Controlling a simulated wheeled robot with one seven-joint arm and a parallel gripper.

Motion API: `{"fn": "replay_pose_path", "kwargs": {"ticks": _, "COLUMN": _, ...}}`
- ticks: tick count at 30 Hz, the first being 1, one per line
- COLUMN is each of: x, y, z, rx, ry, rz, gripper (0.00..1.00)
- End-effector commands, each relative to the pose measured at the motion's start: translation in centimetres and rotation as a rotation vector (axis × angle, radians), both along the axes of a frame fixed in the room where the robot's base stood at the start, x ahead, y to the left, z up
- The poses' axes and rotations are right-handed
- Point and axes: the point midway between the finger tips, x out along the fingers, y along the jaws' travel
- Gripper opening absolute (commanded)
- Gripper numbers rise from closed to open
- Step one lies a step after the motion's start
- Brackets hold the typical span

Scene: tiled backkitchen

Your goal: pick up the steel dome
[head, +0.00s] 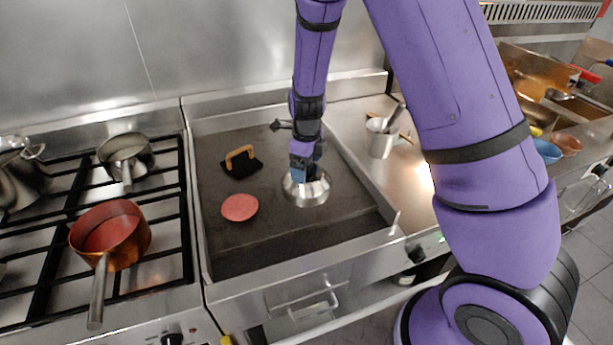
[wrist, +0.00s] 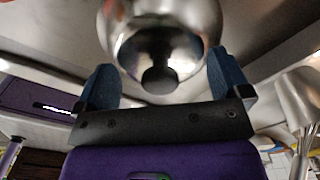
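The steel dome (head: 309,192) is a shiny, round, low cover sitting on the dark griddle plate (head: 262,246). My gripper (head: 304,170) is right above it, pointing down, and hides its top in the head view. In the wrist view the dome (wrist: 160,22) shows its mirror-like surface and a dark round knob (wrist: 159,80). The knob lies between the two blue fingers of my gripper (wrist: 161,66). The fingers stand wide apart, with gaps on both sides of the knob, so the gripper is open and empty. I cannot tell whether a finger touches the dome.
A pink patty (head: 240,207) and a black press with a wooden handle (head: 241,162) lie left of the dome. A copper pan (head: 110,237) and a steel pan (head: 126,155) stand on the burners. A metal pot with utensils (head: 380,142) stands right. The griddle's front is clear.

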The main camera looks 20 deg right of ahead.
Motion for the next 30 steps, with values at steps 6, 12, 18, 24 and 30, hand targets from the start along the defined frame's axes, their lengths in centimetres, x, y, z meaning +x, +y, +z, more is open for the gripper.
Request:
{"fn": "replay_pose_path", "kwargs": {"ticks": 6, "x": 0.0, "y": 0.0, "z": -0.1, "rx": -0.001, "ry": 0.001, "rz": 0.0, "gripper": 0.38}}
{"fn": "replay_pose_path", "kwargs": {"ticks": 12, "x": -0.1, "y": 0.0, "z": -0.1, "rx": -0.001, "ry": 0.001, "rz": 0.0, "gripper": 0.01}}
{"fn": "replay_pose_path", "kwargs": {"ticks": 18, "x": -0.1, "y": -0.1, "z": -0.1, "rx": -0.002, "ry": 0.004, "rz": -0.001, "gripper": 0.01}}
{"fn": "replay_pose_path", "kwargs": {"ticks": 24, "x": -0.1, "y": 0.0, "z": 0.6, "rx": -0.001, "ry": 0.003, "rz": 0.0, "gripper": 0.01}}
{"fn": "replay_pose_path", "kwargs": {"ticks": 30, "x": 0.0, "y": 0.0, "z": 2.9, "rx": 0.0, "ry": -0.001, "rz": 0.0, "gripper": 0.0}}
